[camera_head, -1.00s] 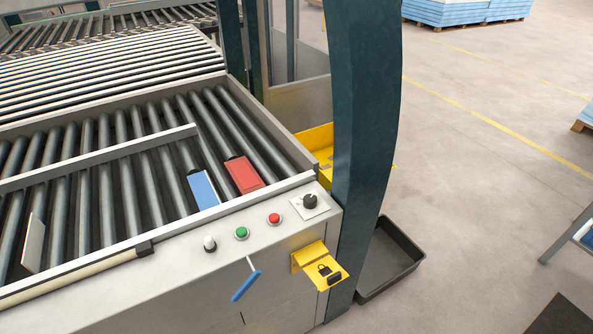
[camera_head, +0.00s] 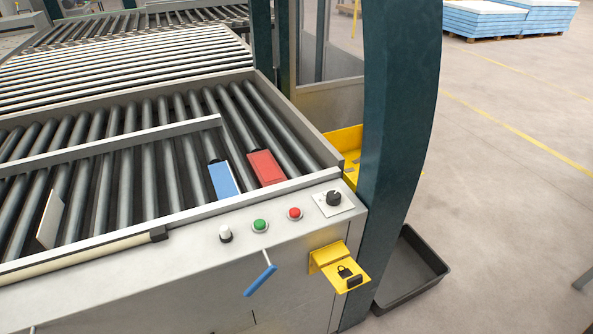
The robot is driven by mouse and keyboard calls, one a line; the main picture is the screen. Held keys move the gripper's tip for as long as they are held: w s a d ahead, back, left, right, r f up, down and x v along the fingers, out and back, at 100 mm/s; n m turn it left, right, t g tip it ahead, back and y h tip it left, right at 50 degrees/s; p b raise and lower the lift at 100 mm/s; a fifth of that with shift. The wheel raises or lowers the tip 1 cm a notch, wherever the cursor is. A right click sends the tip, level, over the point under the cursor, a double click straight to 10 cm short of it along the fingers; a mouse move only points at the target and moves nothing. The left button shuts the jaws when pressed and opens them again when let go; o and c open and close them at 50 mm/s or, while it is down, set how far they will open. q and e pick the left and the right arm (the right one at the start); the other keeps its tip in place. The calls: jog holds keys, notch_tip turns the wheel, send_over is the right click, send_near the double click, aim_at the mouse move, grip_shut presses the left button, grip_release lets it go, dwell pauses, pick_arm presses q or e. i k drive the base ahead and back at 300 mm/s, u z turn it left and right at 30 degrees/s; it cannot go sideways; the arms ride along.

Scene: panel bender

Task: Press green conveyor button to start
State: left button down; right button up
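The green button (camera_head: 260,226) sits on the grey control ledge along the front of the roller conveyor (camera_head: 130,190). A red button (camera_head: 294,214) is to its right and a white knob (camera_head: 225,233) to its left. A black rotary switch (camera_head: 334,198) on a pale plate is farther right. Nothing covers the green button. Neither of my grippers shows in this view.
A yellow bracket (camera_head: 340,266) with a black padlock juts from the front panel, and a blue-handled lever (camera_head: 260,280) hangs left of it. A dark green post (camera_head: 398,130) stands at the conveyor's right end.

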aim_at(258, 224)
jog(key=z, duration=0.15)
jog(key=k, duration=0.45)
jog(key=z, duration=0.6)
jog(key=k, duration=0.9)
jog(key=z, duration=0.85)
jog(key=i, duration=1.2)
jog(key=u, duration=0.8)
jog(key=i, duration=0.3)
jog(key=u, duration=0.3)
